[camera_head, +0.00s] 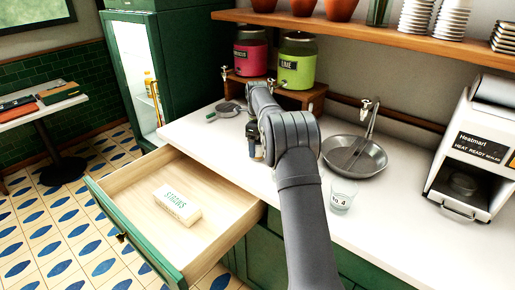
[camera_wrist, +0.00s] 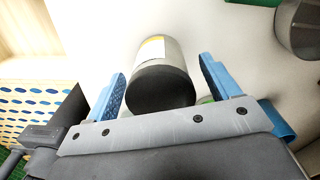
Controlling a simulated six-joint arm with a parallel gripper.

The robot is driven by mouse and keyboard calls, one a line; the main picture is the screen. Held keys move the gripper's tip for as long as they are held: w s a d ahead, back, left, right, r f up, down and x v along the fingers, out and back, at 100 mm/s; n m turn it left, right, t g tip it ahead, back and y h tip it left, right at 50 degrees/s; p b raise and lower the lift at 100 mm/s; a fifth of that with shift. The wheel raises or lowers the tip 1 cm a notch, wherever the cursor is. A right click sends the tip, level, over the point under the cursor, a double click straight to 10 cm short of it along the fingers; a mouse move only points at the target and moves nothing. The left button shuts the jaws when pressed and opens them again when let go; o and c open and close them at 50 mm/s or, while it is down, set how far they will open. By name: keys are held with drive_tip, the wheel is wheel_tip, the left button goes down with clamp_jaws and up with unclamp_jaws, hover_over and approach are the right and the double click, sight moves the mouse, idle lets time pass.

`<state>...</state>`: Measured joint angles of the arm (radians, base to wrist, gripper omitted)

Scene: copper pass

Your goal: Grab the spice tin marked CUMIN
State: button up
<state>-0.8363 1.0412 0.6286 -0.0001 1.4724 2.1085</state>
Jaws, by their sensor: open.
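A short cylindrical tin (camera_wrist: 162,75) with a dark lid and a pale metallic body shows in the wrist view. Part of a white and yellow label is visible on its side, but I cannot read any name. My gripper (camera_wrist: 163,70) is open, with its blue fingers on either side of the tin. There are visible gaps between both fingers and the tin. In the head view my gripper (camera_head: 256,136) is low over the counter, left of the sink, and my arm hides much of that spot. I cannot make out the tin's label there.
An open drawer (camera_head: 235,221) holding a white box (camera_head: 177,203) juts out in front. A round sink (camera_head: 355,157) and a glass (camera_head: 342,195) are right of my arm. Drink dispensers (camera_head: 297,60) stand behind. A strainer-like utensil (camera_head: 226,110) lies at left.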

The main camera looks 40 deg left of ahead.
drive_tip(key=shift+f, duration=0.75)
drive_tip(key=c, duration=1.2)
drive_tip(key=shift+o, duration=0.2)
drive_tip(key=shift+r, duration=0.1)
